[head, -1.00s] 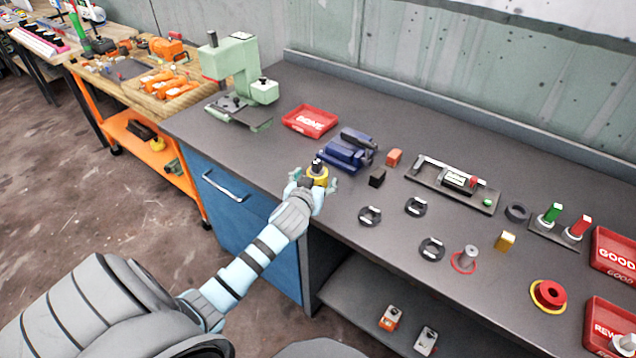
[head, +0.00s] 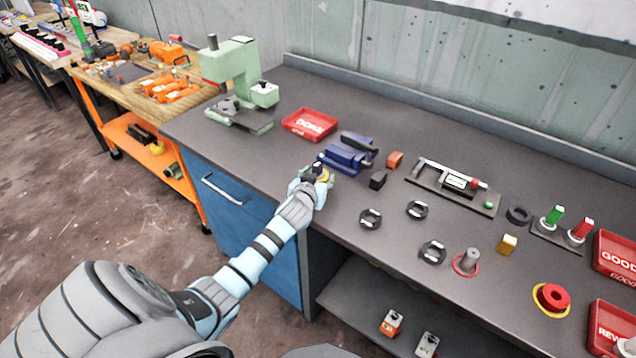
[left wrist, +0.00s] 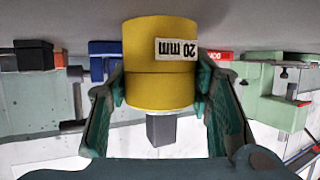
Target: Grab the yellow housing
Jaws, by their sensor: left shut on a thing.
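The yellow housing (left wrist: 155,65) is a round yellow cylinder with a "20 mm" label, seen large in the left wrist view. In the head view only a bit of the yellow housing (head: 325,176) shows, at the bench's front edge. My left gripper (head: 318,180) is shut on it, with its teal fingers on both sides in the left wrist view (left wrist: 160,85). A dark block-like part shows at the top of the housing in the head view. My right gripper is not in view.
A blue vise (head: 348,155) and a small black block (head: 378,180) stand close to the gripper. A red tray (head: 309,124) and a green press (head: 240,85) are further left. Several black rings lie to the right, near a grey post (head: 467,260).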

